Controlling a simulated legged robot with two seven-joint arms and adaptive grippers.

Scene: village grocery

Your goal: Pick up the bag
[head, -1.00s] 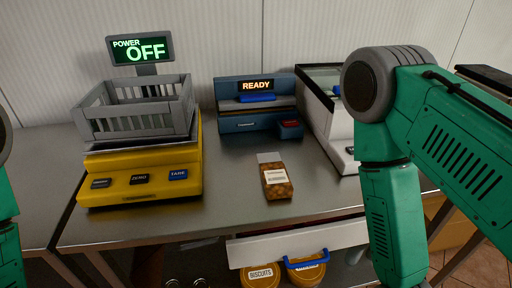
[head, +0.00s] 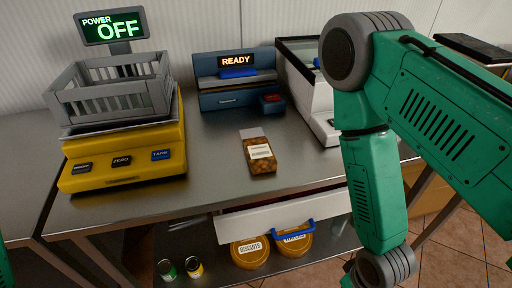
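A small brown bag (head: 260,160) with a white label and a pale top lies on the metal counter, right of the yellow scale and in front of the blue machine. My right arm comes in from the right and bends down in front of the counter's right part. Its gripper is below the frame. Of my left arm only a sliver of green shows at the lower left edge, and its gripper is out of view. Nothing touches the bag.
A yellow scale (head: 125,168) bears a grey basket (head: 112,98). A blue machine (head: 238,98) reading READY and a white case (head: 312,105) stand behind. Below are a partly open white drawer (head: 285,213), biscuit tubs (head: 250,252) and two cans (head: 194,267). Counter around the bag is clear.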

